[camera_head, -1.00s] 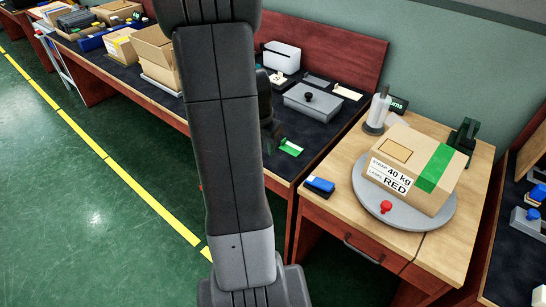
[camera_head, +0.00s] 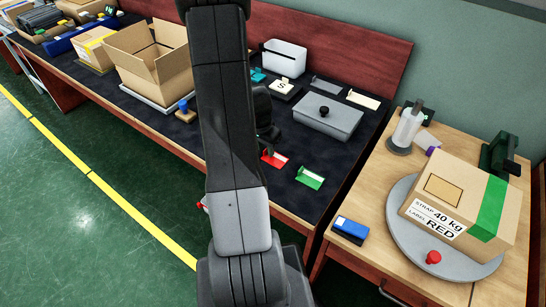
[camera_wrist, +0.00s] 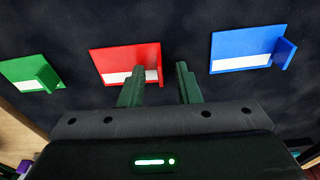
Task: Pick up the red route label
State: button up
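The red route label (camera_head: 278,161) lies on the dark table top, just to the left of the green label (camera_head: 310,177). In the wrist view the red label (camera_wrist: 125,62) is a flat red plate with a white strip and a small raised tab at its right end. My gripper (camera_wrist: 158,78) is open and empty, its two dark fingers apart beside the tab. The left finger overlaps the label's lower right part in the picture; I cannot tell whether it touches. In the head view my arm hides most of the gripper.
In the wrist view a green label (camera_wrist: 32,73) is to the left and a blue label (camera_wrist: 245,50) to the right. A grey lidded box (camera_head: 328,118) and an open carton (camera_head: 150,62) stand on the table. A boxed parcel (camera_head: 455,205) sits on a turntable at the right.

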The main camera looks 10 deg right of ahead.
jog(key=shift+f, duration=0.15)
grip_shut()
dwell(0.4)
